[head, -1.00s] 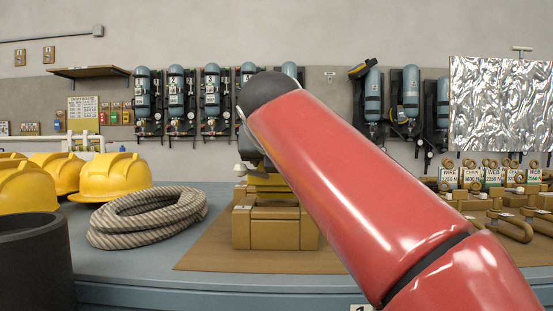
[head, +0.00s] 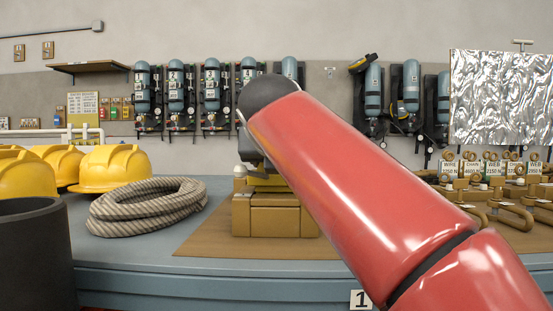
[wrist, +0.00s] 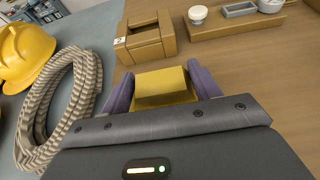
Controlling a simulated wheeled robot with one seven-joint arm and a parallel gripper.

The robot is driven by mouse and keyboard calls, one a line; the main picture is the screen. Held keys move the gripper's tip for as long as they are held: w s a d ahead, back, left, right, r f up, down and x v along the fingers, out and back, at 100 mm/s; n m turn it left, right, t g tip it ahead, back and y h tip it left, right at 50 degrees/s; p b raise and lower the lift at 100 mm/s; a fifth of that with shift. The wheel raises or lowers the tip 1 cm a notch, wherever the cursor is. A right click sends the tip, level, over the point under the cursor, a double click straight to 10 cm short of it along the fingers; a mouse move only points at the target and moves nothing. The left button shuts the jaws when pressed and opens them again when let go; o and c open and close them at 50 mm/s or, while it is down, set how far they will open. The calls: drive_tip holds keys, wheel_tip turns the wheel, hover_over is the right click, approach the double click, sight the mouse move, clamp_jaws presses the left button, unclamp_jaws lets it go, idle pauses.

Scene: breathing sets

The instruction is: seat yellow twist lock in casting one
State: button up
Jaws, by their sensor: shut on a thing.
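My gripper (wrist: 160,92) is shut on the yellow twist lock (wrist: 166,84), a yellow block between its two purple fingers. My red arm hides the right part there. I cannot tell whether lock and casting touch.
A coiled rope (head: 147,208) and yellow helmets (head: 112,168) lie left of the brown mat (head: 205,245). A dark cylinder (head: 36,255) stands at front left. Brass shackles and load signs (head: 490,175) stand at right. Air cylinders hang on the wall.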

drive_tip(key=shift+f+b, duration=0.45)
drive_tip(key=shift+f, duration=0.2)
drive_tip(key=o, duration=1.3)
drive_tip(key=shift+o, duration=1)
drive_tip(key=shift+f, duration=0.1)
drive_tip(key=v, duration=0.8)
drive_tip(key=shift+p, duration=0.35)
